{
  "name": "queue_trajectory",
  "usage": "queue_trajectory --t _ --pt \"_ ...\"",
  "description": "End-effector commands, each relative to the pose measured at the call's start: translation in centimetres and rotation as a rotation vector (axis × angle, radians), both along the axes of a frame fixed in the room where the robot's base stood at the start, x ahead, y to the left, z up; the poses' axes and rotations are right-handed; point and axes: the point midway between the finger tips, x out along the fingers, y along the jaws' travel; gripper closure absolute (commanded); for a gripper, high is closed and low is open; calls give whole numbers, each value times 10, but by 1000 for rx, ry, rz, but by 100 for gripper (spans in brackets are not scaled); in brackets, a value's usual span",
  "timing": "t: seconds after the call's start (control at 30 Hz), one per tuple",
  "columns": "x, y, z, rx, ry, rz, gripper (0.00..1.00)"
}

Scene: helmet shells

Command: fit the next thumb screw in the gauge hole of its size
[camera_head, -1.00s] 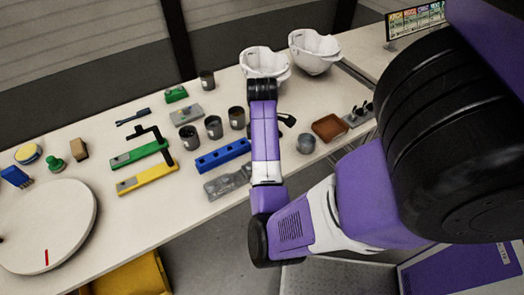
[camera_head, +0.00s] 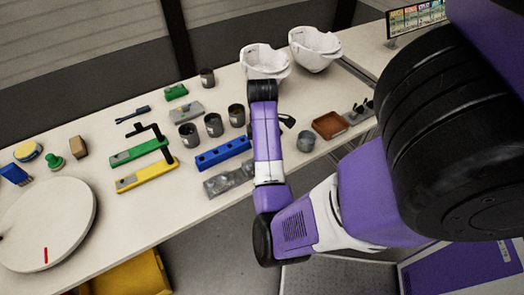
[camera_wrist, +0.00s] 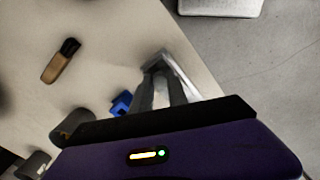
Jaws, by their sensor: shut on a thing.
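My gripper (camera_wrist: 162,92) shows in the wrist view with its two fingers close together; in the head view my arm hides it. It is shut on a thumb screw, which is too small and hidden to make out. Just beyond the fingertips lies a silvery grey piece, seen in the head view as a grey block (camera_head: 228,181) by the front table edge. Contact cannot be told. A blue bar with dark holes (camera_head: 222,154) lies behind it; part of it shows in the wrist view (camera_wrist: 121,104). A grey rack with black knobs (camera_head: 359,112) stands at the right.
Dark cups (camera_head: 213,125) stand behind the blue bar. A grey cup (camera_head: 306,142) and a brown tray (camera_head: 328,125) are to the right. A tan tool with a black end (camera_wrist: 62,61) lies on the table. Green (camera_head: 140,151) and yellow (camera_head: 147,177) fixtures stand left.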

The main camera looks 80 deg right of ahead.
Motion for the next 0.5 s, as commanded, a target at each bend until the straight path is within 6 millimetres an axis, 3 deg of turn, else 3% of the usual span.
queue_trajectory --t 0.5 --pt "0 0 -8 0 -1 1 100"
